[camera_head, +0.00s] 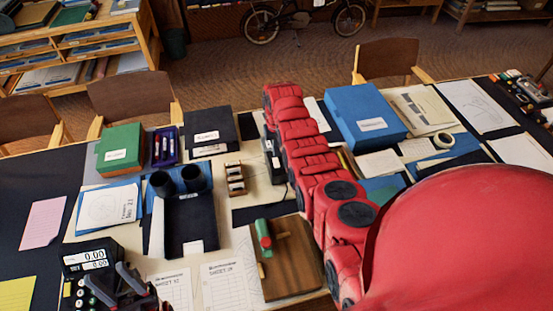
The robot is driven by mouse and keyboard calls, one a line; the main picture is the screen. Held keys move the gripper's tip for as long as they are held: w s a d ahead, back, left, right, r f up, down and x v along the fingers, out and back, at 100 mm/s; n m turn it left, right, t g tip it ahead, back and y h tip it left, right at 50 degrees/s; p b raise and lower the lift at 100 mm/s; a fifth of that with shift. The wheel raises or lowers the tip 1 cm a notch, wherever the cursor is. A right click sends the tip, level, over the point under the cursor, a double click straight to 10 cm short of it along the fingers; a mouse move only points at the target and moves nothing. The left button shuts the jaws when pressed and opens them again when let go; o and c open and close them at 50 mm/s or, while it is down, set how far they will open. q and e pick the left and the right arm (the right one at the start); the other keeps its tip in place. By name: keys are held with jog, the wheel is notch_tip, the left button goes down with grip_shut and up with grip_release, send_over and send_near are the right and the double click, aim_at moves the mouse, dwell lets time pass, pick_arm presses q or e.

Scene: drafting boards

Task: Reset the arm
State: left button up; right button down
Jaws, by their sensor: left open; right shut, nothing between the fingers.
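A large red segmented arm (318,166) fills the lower right of the head view, close to the camera. It stretches over the table toward the upper middle, with black round joints partway along. My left gripper (109,277) is at the bottom left, its dark fingers apart, in front of a black device with number displays (86,257). Nothing shows between its fingers. I cannot make out my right gripper. The red arm hides much of the table's middle and right.
On the table are a green box (120,147), a blue box (365,116), a wooden board (283,278) with a green-handled tool (264,238), a tape roll (444,140) and many papers. Chairs (388,60) stand along the far edge, with a shelf (85,45) behind left.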

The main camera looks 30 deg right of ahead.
jog(key=shift+r, duration=0.85)
